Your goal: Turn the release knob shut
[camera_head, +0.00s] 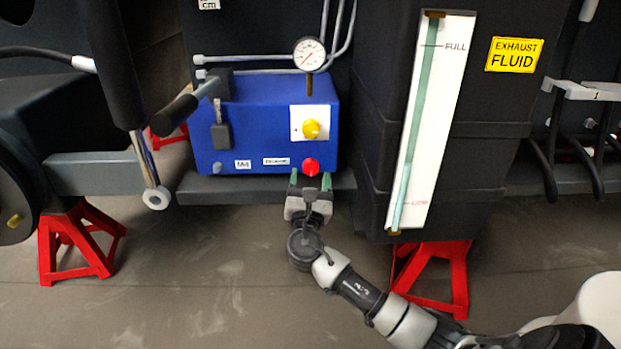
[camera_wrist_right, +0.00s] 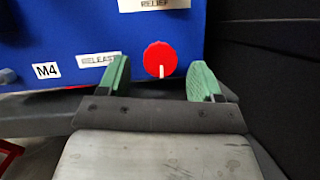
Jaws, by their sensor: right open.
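The red release knob (camera_head: 311,167) is on the lower front of the blue box, below a yellow knob. In the right wrist view the red knob (camera_wrist_right: 159,60) shows a white mark pointing down. A label reading "RELEASE" (camera_wrist_right: 99,60) is to its left, partly covered by a finger. My right gripper (camera_head: 311,180) is open just below the red knob in the head view. In the right wrist view its green fingertips (camera_wrist_right: 162,80) stand apart on either side of the knob, with nothing between them touching it. My left gripper is not in view.
The blue box (camera_head: 245,125) carries a yellow knob (camera_head: 311,129), a gauge (camera_head: 309,54) and a black lever (camera_head: 181,108). A dark tank with a level strip (camera_head: 432,120) stands close on the right. Red stands (camera_head: 75,240) are on the floor.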

